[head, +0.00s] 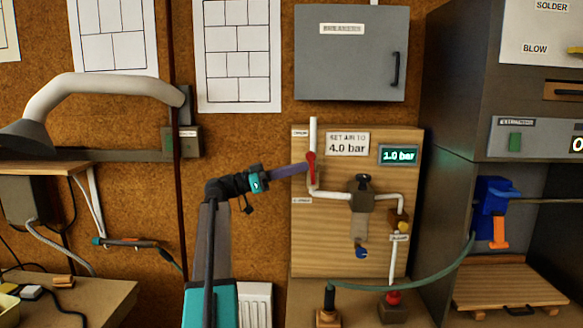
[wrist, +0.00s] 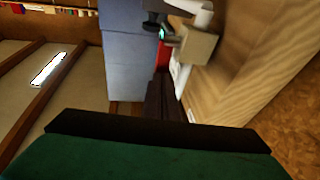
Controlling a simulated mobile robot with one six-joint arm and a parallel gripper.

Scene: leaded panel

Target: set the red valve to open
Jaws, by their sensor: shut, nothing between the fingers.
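The red valve (head: 311,160) sits on a white vertical pipe at the left side of the wooden panel (head: 350,250). In the head view its handle looks roughly upright, along the pipe, with its lower part narrow. My gripper (head: 303,169) reaches in from the left with its dark fingers together, their tips at or very near the handle. I cannot tell whether they touch it. In the wrist view the shut fingers (wrist: 160,95) point toward a red part of the valve (wrist: 174,70), partly hidden by them.
Small labels (head: 300,132) flank the valve, too small to read surely. A sign reads 4.0 bar (head: 347,145) and a display reads 1.0 bar (head: 398,155). A regulator (head: 362,195) is right of the valve.

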